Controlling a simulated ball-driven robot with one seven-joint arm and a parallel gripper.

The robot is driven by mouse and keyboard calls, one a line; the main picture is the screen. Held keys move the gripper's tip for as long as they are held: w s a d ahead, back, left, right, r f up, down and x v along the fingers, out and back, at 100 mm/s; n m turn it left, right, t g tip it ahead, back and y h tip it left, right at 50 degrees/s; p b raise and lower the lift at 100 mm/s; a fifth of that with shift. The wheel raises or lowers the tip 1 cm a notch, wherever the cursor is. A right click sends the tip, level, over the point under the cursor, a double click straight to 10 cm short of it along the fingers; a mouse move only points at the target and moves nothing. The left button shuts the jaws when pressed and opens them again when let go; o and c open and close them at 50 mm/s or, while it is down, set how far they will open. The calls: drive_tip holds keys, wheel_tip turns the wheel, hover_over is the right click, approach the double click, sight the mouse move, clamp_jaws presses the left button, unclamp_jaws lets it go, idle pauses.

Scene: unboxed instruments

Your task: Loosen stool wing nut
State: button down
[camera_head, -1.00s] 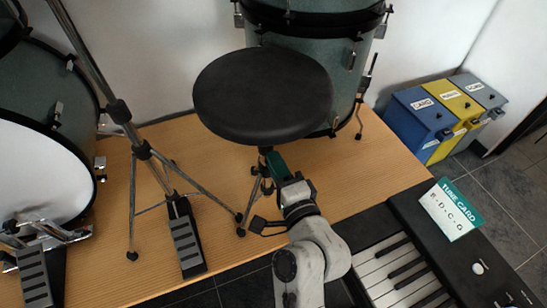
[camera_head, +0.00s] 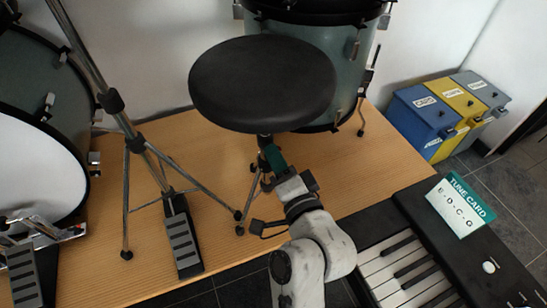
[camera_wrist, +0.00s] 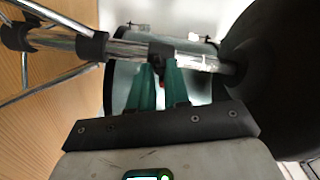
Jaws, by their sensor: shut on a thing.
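The stool has a round black seat (camera_head: 263,83) on a chrome post with tripod legs, standing on the wooden platform. In the wrist view the post (camera_wrist: 120,49) runs across the picture towards the seat (camera_wrist: 285,75) at the right. A black collar (camera_wrist: 160,53) sits around the post. My gripper (camera_head: 273,158) is below the seat at the post. In the wrist view its teal fingers (camera_wrist: 160,84) are close together at the collar, shut on a small dark part with a bit of red, apparently the wing nut. The nut itself is mostly hidden between the fingers.
A cymbal stand and pedal (camera_head: 184,246) stand left of the stool. A drum (camera_head: 335,65) is behind it. A keyboard (camera_head: 405,270) with a tune card (camera_head: 460,206) lies at right. Coloured bins (camera_head: 425,118) stand by the wall. Some platform right of the stool (camera_head: 355,165) is clear.

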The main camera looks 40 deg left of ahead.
drive_tip(key=shift+f+n, duration=0.1)
drive_tip(key=shift+n, duration=0.3)
drive_tip(key=n+b, duration=0.4)
drive_tip(key=shift+f, duration=0.15)
drive_tip(key=c, duration=1.1)
unclamp_jaws()
drive_tip(key=shift+r, duration=0.2)
drive_tip(key=v, duration=0.6)
